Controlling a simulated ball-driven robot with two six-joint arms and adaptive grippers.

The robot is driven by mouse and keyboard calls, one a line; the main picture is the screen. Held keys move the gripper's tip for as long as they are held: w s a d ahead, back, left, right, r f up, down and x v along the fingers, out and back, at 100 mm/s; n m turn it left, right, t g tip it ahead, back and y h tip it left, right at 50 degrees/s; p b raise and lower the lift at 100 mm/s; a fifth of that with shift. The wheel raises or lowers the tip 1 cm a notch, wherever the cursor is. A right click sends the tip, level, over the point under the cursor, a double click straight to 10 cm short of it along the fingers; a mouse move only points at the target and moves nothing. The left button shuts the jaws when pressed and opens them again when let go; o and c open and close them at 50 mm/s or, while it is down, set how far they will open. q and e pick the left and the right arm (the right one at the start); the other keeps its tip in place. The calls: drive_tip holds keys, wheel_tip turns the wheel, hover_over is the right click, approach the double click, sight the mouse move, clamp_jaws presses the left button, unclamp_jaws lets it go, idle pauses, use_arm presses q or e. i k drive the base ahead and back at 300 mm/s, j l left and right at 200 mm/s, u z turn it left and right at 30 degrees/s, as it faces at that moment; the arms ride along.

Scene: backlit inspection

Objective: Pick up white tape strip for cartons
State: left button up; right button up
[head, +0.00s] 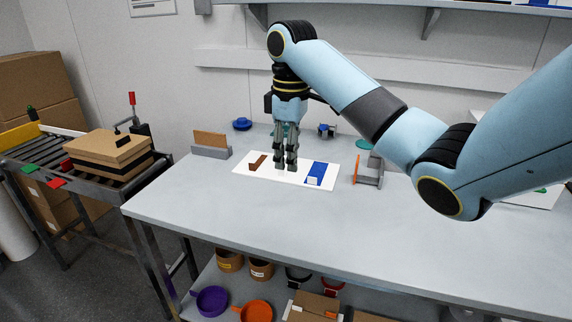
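My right gripper (286,163) points straight down over the middle of a white panel (245,172) on the table. Its two fingertips show a narrow gap between them and look partly open, with nothing visible held. A brown strip (257,162) lies on the panel to the left of the fingers. A blue piece (319,173) with a small white label lies to the right. I cannot make out a white tape strip against the white panel; the area under the fingertips is partly hidden. My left gripper is not in view.
A grey holder with a brown card (210,143) stands left of the panel, a grey and orange stand (369,169) right of it. A blue round item (242,124) sits behind. The table's front (230,215) is clear. A roller conveyor with a carton (108,148) is at left.

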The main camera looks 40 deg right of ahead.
sight(281, 173)
drive_tip(key=i+l, duration=0.75)
drive_tip(key=l, duration=0.2)
